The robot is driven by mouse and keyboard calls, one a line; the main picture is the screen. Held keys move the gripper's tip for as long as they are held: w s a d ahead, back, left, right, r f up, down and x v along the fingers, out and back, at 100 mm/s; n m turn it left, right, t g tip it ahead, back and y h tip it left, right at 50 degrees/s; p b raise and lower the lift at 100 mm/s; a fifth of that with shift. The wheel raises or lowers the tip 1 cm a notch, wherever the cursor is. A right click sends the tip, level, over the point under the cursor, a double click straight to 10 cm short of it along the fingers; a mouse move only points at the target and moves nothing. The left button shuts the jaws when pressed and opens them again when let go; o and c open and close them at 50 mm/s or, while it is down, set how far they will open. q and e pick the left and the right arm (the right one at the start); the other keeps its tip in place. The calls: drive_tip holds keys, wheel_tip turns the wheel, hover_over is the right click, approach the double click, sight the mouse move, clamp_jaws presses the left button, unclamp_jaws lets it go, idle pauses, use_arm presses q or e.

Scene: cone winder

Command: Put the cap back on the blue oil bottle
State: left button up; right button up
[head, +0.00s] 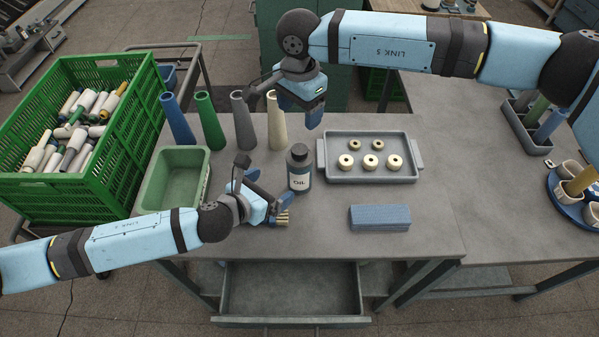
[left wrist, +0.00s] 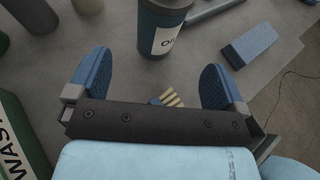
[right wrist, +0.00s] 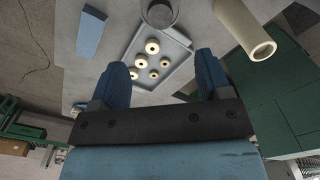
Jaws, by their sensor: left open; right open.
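The oil bottle (head: 300,182) stands upright mid-table, dark with a pale OIL label. Its lower part looks blue in the left wrist view (left wrist: 160,15). A dark round top (head: 299,152) shows on it, also seen from above in the right wrist view (right wrist: 160,13); I cannot tell whether this is the cap or a bare neck. No separate cap is clearly visible. My left gripper (head: 264,192) is open and empty, low over the table left of the bottle. My right gripper (head: 300,108) is open and empty, above and behind the bottle.
A grey tray (head: 411,176) with pale rings and a blue block (head: 380,217) are on the right. Cones (head: 208,122) stand behind; a green bin (head: 150,199) is at left. The front middle is clear.

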use_arm(q)
drive_tip(key=shift+v, duration=1.35)
